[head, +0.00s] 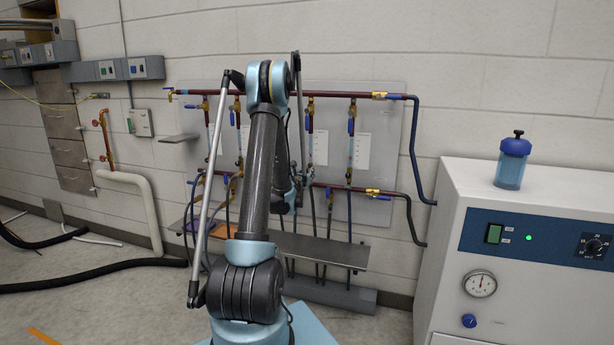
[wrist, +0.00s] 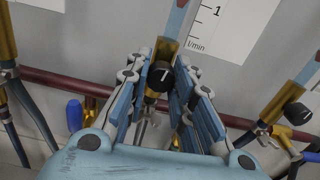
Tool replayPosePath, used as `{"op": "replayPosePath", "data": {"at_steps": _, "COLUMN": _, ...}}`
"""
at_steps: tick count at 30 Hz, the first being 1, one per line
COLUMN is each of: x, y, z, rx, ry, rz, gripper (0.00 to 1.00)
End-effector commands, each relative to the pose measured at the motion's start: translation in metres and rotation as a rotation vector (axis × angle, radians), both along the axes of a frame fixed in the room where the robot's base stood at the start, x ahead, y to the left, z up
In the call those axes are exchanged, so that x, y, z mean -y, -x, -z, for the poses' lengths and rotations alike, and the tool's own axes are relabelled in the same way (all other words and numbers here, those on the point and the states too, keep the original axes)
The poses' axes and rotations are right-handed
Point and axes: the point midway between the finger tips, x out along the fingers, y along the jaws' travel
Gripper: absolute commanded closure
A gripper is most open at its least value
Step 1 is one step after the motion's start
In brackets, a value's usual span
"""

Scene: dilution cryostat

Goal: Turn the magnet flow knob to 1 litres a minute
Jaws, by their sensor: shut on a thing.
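A black flow knob (wrist: 157,80) with a white pointer mark sits on a brass valve body (wrist: 165,50), under a clear flow tube (wrist: 180,18). My gripper (wrist: 159,76) has its blue fingers on both sides of this knob and is shut on it. A white scale (wrist: 225,25) beside the tube shows "1" and "l/min"; the float and the rest of the tube are out of frame. No name label for the knob is readable. In the head view my arm hides the knob, and the gripper is mostly hidden behind the arm.
A second black knob (wrist: 296,112) on its own brass valve is close on the right. A blue handle (wrist: 75,115) and a dark red pipe (wrist: 45,80) are on the left. A metal shelf (head: 320,250) runs below the panel; a white cabinet (head: 520,270) stands right.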

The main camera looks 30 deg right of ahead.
Motion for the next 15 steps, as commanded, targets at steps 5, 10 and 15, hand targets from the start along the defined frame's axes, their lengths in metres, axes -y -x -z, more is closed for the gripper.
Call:
{"op": "replayPosePath", "data": {"at_steps": 5, "x": -0.0013, "y": -0.0019, "z": 0.0, "rx": 0.049, "ry": -0.042, "rz": -0.004, "gripper": 1.0}}
{"op": "replayPosePath", "data": {"at_steps": 10, "x": -0.0016, "y": -0.0025, "z": 0.0, "rx": 0.14, "ry": -0.12, "rz": -0.005, "gripper": 1.0}}
{"op": "replayPosePath", "data": {"at_steps": 15, "x": -0.0018, "y": -0.0028, "z": 0.0, "rx": 0.194, "ry": -0.166, "rz": -0.005, "gripper": 1.0}}
